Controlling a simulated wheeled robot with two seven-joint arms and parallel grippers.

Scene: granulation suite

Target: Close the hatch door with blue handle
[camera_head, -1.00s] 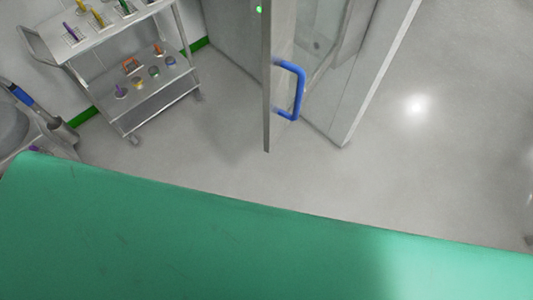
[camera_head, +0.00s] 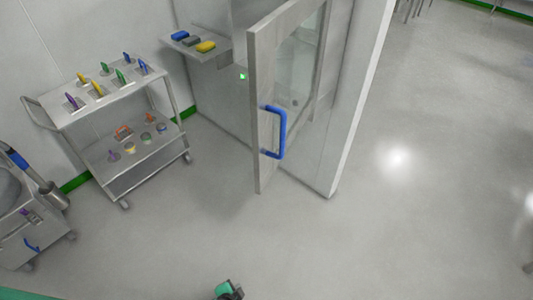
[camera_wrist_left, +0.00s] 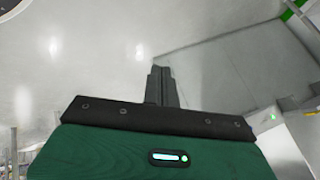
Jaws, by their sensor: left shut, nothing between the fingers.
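The hatch door (camera_head: 262,150) stands ajar in the head view, upper middle, with a pale frame and a glass pane. Its blue handle (camera_head: 281,133) is an upright bar on the door's face. The grey hatch housing (camera_head: 350,110) is behind and to the right of it. My left gripper (camera_head: 236,291) shows only as a small green and black piece at the bottom edge, well below the door and apart from it. In the left wrist view the gripper's fingers (camera_wrist_left: 160,84) are together and empty. My right gripper is in neither view.
A metal trolley (camera_head: 138,179) with several small coloured items stands at the left. A grey cart (camera_head: 45,240) is at the far left edge. A shelf (camera_head: 211,55) with coloured blocks is left of the door. The floor (camera_head: 400,230) in front and to the right is clear.

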